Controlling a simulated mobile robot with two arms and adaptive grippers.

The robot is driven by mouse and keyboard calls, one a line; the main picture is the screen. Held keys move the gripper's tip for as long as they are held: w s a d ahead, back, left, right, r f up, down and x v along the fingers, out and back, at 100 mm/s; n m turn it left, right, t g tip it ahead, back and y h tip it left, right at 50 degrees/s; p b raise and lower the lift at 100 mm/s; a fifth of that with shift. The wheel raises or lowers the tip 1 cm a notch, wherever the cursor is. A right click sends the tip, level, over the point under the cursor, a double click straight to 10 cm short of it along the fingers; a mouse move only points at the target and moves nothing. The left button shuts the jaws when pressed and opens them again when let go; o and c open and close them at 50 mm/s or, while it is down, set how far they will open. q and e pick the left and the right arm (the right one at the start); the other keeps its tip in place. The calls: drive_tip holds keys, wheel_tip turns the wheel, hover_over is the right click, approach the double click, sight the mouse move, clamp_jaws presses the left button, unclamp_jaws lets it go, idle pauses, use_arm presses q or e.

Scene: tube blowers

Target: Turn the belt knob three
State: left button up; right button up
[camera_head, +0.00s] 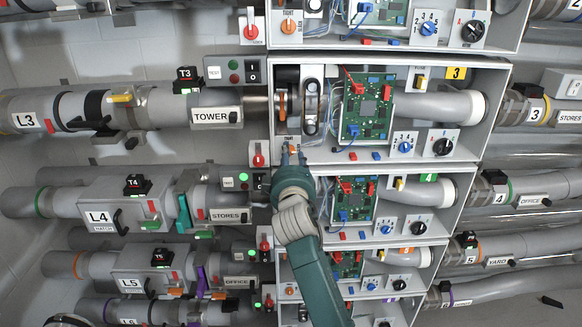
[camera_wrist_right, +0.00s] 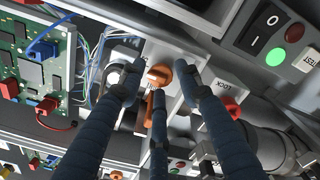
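The orange knob (camera_wrist_right: 159,75) sits on a light panel below the belt wheels of the box marked 3 (camera_head: 456,73). My right gripper (camera_head: 291,157) has come up to it from below. In the right wrist view my right gripper (camera_wrist_right: 158,82) is open, two fingers on either side of the knob and the third in front of it. I cannot tell if any finger touches the knob. The gripper mostly hides the knob in the head view. My left gripper is not in view.
A red LOCK knob (camera_wrist_right: 228,105) is close beside the right finger in the wrist view. A circuit board (camera_head: 367,107) with wires is in the box, with dials (camera_head: 443,146) to its right. A rocker switch (camera_wrist_right: 263,28) and lamps are nearby.

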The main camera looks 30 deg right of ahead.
drive_tip(key=v, duration=1.1)
drive_tip(key=shift+s, duration=0.2)
drive_tip(key=shift+w+f, duration=0.1)
drive_tip(key=w+a+f+n+g+y+b, duration=0.1)
drive_tip(key=w+a+f+y, duration=0.2)
drive_tip(key=f, duration=1.1)
drive_tip(key=a+f+n+g+y, duration=0.1)
drive_tip(key=a+f+g+y, duration=0.15)
drive_tip(key=a+f, duration=0.75)
drive_tip(key=s+f+g+y, duration=0.1)
drive_tip(key=s+f, duration=0.4)
drive_tip(key=f, duration=0.8)
drive_tip(key=s+f+g+y, duration=0.2)
drive_tip(key=s+f, duration=0.3)
drive_tip(key=f, duration=0.9)
drive_tip(key=s+a+f+m+g+b, duration=0.15)
drive_tip(key=s+f+g, duration=0.25)
drive_tip(key=s+f, duration=1.35)
drive_tip(key=s+f+m+g, duration=0.1)
drive_tip(key=s+f, duration=0.3)
drive_tip(key=s, duration=0.9)
drive_tip(key=s+d+f+m+g+y, duration=0.1)
drive_tip(key=s+f, duration=0.3)
drive_tip(key=s, duration=0.9)
drive_tip(key=shift+d+f+g, duration=0.25)
drive_tip(key=shift+f+g, duration=0.1)
drive_tip(key=shift+g, duration=0.5)
